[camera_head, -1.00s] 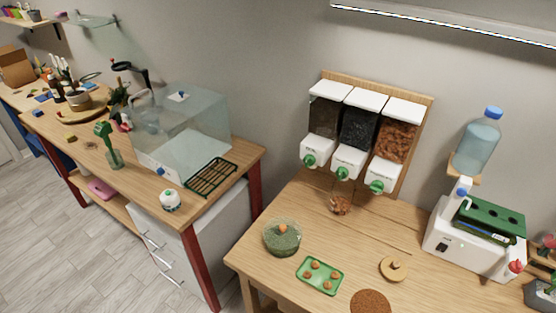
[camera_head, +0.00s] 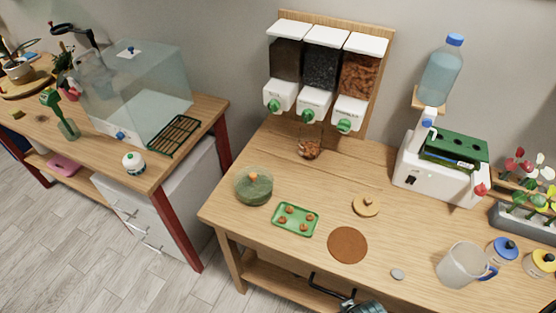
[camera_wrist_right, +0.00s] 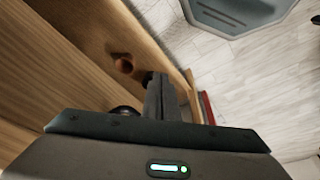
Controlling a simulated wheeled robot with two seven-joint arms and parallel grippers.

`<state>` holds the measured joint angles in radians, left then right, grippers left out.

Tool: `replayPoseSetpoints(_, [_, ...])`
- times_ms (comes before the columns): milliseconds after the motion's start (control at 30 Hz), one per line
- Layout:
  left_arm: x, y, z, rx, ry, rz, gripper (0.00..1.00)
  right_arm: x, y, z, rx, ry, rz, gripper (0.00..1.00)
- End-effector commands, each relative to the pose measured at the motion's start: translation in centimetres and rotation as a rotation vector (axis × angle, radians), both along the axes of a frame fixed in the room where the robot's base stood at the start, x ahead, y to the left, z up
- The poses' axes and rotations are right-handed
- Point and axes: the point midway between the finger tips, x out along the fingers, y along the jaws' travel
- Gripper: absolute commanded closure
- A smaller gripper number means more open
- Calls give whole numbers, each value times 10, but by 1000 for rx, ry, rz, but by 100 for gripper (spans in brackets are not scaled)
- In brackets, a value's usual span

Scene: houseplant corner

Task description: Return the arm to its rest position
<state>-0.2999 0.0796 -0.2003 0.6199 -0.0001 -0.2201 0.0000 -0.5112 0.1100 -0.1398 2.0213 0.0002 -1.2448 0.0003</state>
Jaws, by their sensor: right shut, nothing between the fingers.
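My right gripper (camera_wrist_right: 162,95) shows in the wrist view. Its dark fingers are together with nothing between them. It is beside a wooden surface (camera_wrist_right: 45,75), with pale floor beyond. I cannot tell its exact height or distance from the wood. Neither gripper can be clearly made out in the head view, and my left gripper is in no view.
The wooden table (camera_head: 300,255) holds a green tray (camera_head: 295,219), a glass bowl (camera_head: 254,186), a brown round mat (camera_head: 347,245) and a clear jug (camera_head: 462,265). Dispensers (camera_head: 315,75) stand behind. A small brown round thing (camera_wrist_right: 123,64) is near the fingers.

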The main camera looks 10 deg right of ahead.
Motion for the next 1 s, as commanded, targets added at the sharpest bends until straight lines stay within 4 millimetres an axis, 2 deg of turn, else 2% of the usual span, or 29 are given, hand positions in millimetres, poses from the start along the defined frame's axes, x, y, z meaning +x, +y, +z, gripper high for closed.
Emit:
replayPoseSetpoints(33, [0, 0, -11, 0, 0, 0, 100, -3, 0, -35, -2, 15, 2, 100])
replayPoseSetpoints(100, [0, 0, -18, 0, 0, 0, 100, -7, 0, -71, -3, 25, 4, 100])
replayPoseSetpoints(267, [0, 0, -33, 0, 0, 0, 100, -23, -2, -149, -5, 49, 8, 100])
replayPoseSetpoints(500, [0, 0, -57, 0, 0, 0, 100, -66, -8, -256, -9, 87, 16, 100])
replayPoseSetpoints(667, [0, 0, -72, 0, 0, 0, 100, -104, -14, -317, -13, 112, 22, 100])
replayPoseSetpoints(800, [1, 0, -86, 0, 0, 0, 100, -142, -21, -362, -16, 133, 26, 100])
replayPoseSetpoints(900, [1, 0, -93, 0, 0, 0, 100, -168, -26, -386, -18, 146, 30, 100])
replayPoseSetpoints(1000, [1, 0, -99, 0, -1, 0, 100, -188, -31, -402, -19, 155, 33, 100])
